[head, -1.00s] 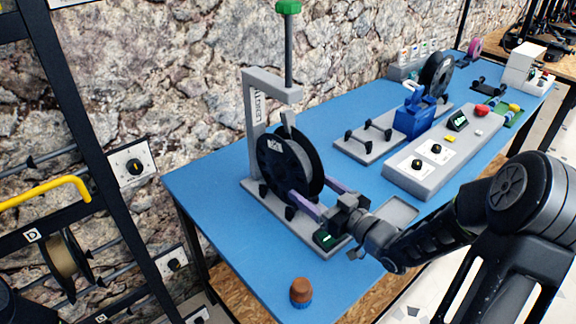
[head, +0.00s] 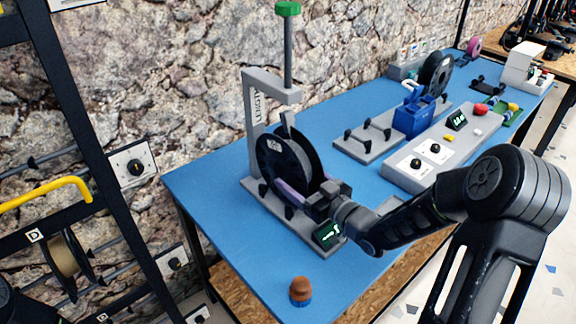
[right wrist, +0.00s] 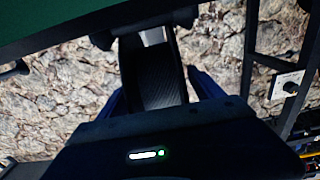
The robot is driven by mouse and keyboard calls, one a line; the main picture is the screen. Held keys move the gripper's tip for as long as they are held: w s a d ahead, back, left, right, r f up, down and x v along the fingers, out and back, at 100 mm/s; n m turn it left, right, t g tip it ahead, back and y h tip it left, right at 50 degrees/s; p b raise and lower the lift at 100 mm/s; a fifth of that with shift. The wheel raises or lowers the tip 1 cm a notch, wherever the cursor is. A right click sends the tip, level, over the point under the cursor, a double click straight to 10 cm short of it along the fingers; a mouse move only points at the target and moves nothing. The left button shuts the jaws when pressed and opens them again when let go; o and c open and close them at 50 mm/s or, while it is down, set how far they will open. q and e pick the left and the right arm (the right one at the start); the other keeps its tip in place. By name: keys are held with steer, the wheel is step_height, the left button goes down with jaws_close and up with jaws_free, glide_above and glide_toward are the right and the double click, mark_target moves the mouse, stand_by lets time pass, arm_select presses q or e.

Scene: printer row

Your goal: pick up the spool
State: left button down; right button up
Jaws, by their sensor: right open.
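The spool (head: 280,165) is a black-flanged reel with a small label, standing upright on a grey stand with a tall post (head: 252,120) on the blue table. My right gripper (head: 300,188) reaches in from the right at the spool's lower right edge. It is open, with one purple-blue finger along the near flange; the other finger is mostly hidden behind the spool. In the right wrist view, the dark ridged spool (right wrist: 160,75) stands between the two spread blue fingers. I cannot tell whether they touch it. My left gripper is not in view.
A green-capped rod (head: 288,50) rises above the stand. An orange-brown knob (head: 300,291) sits at the table's front corner. A grey cradle (head: 365,140), a blue holder (head: 413,118) with a black reel, and a control panel (head: 440,155) stand to the right. A black rack is at left.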

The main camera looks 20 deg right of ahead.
stand_by(0.3)
jaws_close()
stand_by(0.7)
